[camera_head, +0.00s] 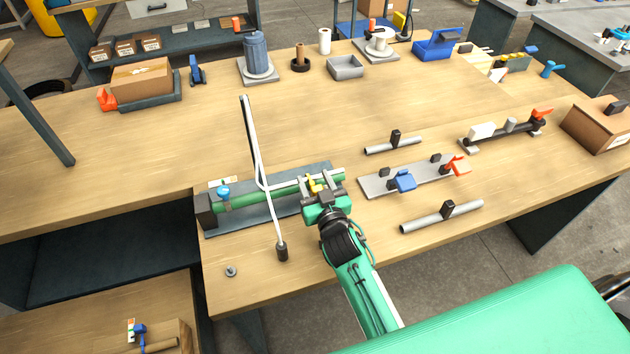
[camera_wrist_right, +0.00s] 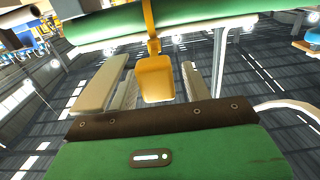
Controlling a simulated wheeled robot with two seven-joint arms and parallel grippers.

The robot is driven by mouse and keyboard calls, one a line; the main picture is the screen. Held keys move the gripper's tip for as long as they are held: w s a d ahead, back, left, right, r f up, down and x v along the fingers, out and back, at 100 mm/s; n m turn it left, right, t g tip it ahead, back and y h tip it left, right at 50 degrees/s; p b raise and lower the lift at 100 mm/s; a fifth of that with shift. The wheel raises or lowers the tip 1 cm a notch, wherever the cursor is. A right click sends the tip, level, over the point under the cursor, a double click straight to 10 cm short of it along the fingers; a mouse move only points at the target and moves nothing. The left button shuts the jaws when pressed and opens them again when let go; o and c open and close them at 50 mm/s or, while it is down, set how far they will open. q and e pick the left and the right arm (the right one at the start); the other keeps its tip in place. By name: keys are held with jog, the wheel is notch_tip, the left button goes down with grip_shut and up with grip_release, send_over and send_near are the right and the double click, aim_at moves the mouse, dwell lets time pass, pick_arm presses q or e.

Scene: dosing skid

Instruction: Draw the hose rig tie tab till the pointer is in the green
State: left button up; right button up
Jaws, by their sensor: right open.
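The hose rig is a green hose (camera_head: 262,196) lying along a blue-grey base plate (camera_head: 240,219), with a dark block at its left end. A yellow tie tab (camera_wrist_right: 155,79) hangs from a yellow band around the green hose. The tab also shows in the head view (camera_head: 312,185). My right gripper (camera_head: 320,188) is at the right part of the hose. Its fingers are open on either side of the tab, with gaps visible. My left gripper is not in view.
A bent white line (camera_head: 252,140) crosses over the rig, with a dark end (camera_head: 281,251) in front. A grey plate with blue and red clamps (camera_head: 380,186) lies right of my gripper, between two grey rods. The table behind the rig is largely clear.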

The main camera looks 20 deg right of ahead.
grip_shut()
jog(key=shift+s, duration=0.75)
grip_release()
jog(key=s+b, duration=0.2)
jog(key=s, duration=1.1)
jog(key=shift+s+d+b, duration=0.25)
jog(key=shift+s+b, duration=0.15)
